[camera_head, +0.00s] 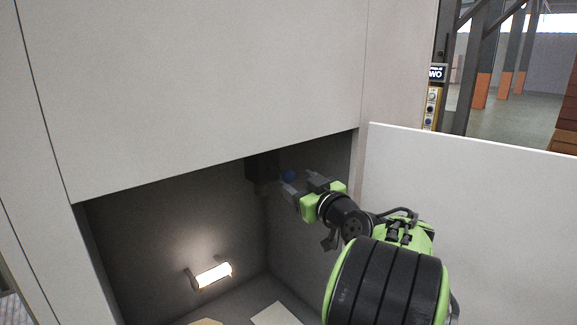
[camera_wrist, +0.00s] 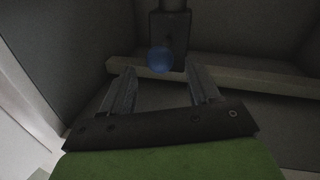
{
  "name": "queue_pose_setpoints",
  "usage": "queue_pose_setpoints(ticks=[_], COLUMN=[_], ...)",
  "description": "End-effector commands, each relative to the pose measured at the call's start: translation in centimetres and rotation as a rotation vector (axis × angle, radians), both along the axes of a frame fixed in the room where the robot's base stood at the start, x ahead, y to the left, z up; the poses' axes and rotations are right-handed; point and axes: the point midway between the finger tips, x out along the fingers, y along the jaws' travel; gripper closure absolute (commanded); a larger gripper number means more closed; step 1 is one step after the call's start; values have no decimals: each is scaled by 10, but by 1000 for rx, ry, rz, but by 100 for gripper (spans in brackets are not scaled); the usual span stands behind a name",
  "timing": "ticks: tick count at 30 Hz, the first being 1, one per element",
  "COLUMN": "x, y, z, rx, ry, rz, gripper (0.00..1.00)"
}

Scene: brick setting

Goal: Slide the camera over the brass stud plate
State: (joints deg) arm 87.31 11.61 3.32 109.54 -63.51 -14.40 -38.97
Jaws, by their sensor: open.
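A dark box-shaped body hangs high at the back of the recess in the head view (camera_head: 262,168), just under the opening's top edge; it looks like the camera, though I cannot be sure. A blue round part (camera_head: 288,176) shows beside it. In the wrist view the dark body (camera_wrist: 173,28) is ahead of my fingers, with the blue round part (camera_wrist: 160,60) at its lower front. My gripper (camera_head: 303,181) is open and empty inside the recess, its fingertips (camera_wrist: 162,82) pointing at the body, apparently short of it. I cannot make out a brass stud plate inside the recess.
A pale beam (camera_wrist: 235,77) runs across behind the fingers' line. A lit lamp (camera_head: 212,275) is on the recess wall, low left. A white panel (camera_head: 480,220) stands at the right. Pale flat pieces (camera_head: 275,315) lie on the recess floor. The lower recess is mostly free.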

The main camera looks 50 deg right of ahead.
Motion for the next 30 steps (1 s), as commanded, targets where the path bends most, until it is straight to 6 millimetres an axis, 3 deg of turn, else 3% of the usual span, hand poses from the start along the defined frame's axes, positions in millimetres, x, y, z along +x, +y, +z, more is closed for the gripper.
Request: queue_pose_setpoints(ticks=[6, 17, 27, 30], x=[38, 46, 46, 46], y=[-17, -21, -20, -20], z=[4, 1, 1, 1], rx=[1, 0, 0, 0], ry=[0, -1, -1, 0], rz=[3, 0, 0, 0], gripper=[39, 39, 91, 100])
